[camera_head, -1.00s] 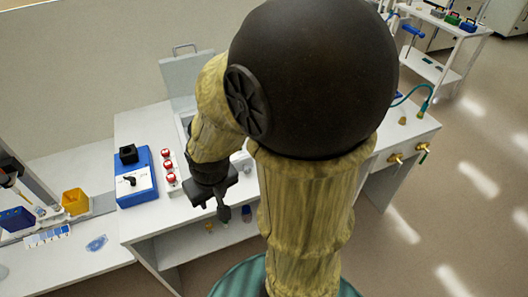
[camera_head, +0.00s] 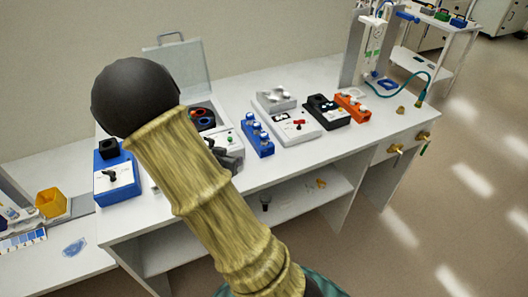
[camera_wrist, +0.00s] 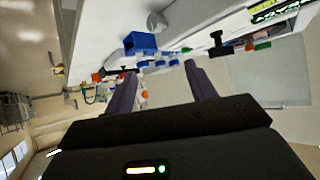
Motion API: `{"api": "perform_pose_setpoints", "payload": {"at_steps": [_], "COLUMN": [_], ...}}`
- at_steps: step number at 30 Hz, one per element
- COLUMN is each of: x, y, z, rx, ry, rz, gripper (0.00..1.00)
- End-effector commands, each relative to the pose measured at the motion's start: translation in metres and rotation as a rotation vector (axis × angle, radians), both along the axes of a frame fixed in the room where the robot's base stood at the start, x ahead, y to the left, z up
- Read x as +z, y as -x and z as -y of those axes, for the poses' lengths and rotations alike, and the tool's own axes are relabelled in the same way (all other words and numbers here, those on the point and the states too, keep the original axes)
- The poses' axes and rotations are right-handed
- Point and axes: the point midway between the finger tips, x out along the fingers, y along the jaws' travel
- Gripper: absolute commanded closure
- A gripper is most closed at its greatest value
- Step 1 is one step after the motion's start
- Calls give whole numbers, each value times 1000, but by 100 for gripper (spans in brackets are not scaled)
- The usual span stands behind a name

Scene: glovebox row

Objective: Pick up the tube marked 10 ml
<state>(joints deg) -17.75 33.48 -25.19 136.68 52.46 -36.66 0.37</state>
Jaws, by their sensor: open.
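I cannot read a 10 ml marking on any tube in these frames. A blue rack (camera_head: 257,138) with several pale, blue-topped pieces stands on the bench, just right of my gripper. My gripper (camera_wrist: 160,82) is open and empty in the wrist view, its two fingers spread apart. In the head view my arm largely hides it; a dark part shows beside the white lidded device. In the wrist view several blue-topped pieces (camera_wrist: 160,64) and a blue block (camera_wrist: 140,42) lie beyond the fingertips. The bench left of the gripper is partly hidden by my arm.
A white device with a raised lid (camera_head: 180,66) stands behind the gripper. A blue box (camera_head: 116,178) is to the left. A grey-white device (camera_head: 288,124), a black block (camera_head: 326,111) and an orange rack (camera_head: 353,107) stand to the right.

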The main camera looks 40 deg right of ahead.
Motion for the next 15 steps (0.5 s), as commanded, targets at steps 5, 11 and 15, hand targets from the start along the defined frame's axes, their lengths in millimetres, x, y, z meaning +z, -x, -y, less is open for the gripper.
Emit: {"api": "perform_pose_setpoints", "payload": {"at_steps": [5, 11, 15], "x": [-6, -1, -2], "y": [4, 6, 6], "z": [33, 37, 37], "rx": [-141, -161, -159], "ry": [184, 208, 205], "rz": [80, 91, 90], "gripper": [44, 44, 44]}}
